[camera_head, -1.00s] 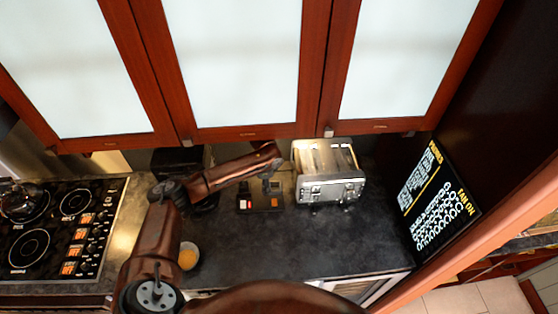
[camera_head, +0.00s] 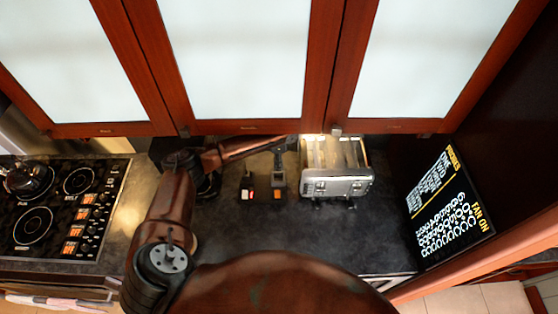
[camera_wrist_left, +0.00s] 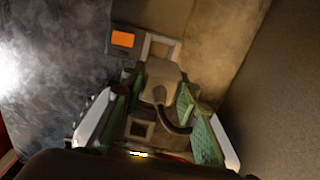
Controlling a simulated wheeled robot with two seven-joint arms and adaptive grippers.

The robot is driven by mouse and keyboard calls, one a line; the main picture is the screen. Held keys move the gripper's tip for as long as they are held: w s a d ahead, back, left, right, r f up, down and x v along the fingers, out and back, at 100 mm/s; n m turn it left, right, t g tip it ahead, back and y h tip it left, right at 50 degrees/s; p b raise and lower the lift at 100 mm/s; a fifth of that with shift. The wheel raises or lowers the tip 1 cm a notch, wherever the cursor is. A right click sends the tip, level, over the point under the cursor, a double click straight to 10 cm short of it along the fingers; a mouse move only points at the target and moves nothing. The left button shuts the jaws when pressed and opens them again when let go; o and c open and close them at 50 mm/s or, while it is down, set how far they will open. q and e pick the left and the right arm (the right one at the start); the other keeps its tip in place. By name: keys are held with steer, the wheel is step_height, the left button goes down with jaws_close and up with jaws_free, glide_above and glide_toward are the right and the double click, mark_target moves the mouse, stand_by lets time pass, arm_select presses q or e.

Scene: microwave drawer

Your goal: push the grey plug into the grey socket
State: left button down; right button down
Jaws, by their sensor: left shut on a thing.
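My left gripper (camera_wrist_left: 158,108) has green finger pads and is shut on a grey-beige plug (camera_wrist_left: 160,78) with a dark curved cable. In the head view the left gripper (camera_head: 281,158) is at the back of the counter, left of the toaster. A light grey square frame (camera_wrist_left: 163,41), apparently the socket, lies just beyond the plug. The plug overlaps its near edge in the picture; I cannot tell whether they touch. A dark block with an orange square (camera_wrist_left: 123,39) is beside the frame; the orange square also shows in the head view (camera_head: 278,195). My right gripper is not in view.
A silver toaster (camera_head: 337,172) stands close to the right of the left gripper. A small dark item with red and white marks (camera_head: 248,190) is to the left. A stove (camera_head: 62,210) is far left; cabinets (camera_head: 240,60) hang above. The front counter (camera_head: 300,226) is clear.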

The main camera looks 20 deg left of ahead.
arm_select(q)
steer(key=shift+p, duration=0.5)
steer(key=b, duration=0.3)
glide_above(278, 173)
steer(key=s+d, duration=0.1)
steer(key=s, duration=0.1)
steer(key=shift+f, duration=2.95)
steer(key=shift+p, duration=1.15)
steer(key=shift+f+b, duration=1)
steer(key=shift+f, duration=0.85)
steer(key=c, duration=1.4)
jaws_free()
steer(key=shift+r, duration=0.15)
step_height(278, 173, up, 7)
steer(key=shift+r, duration=0.15)
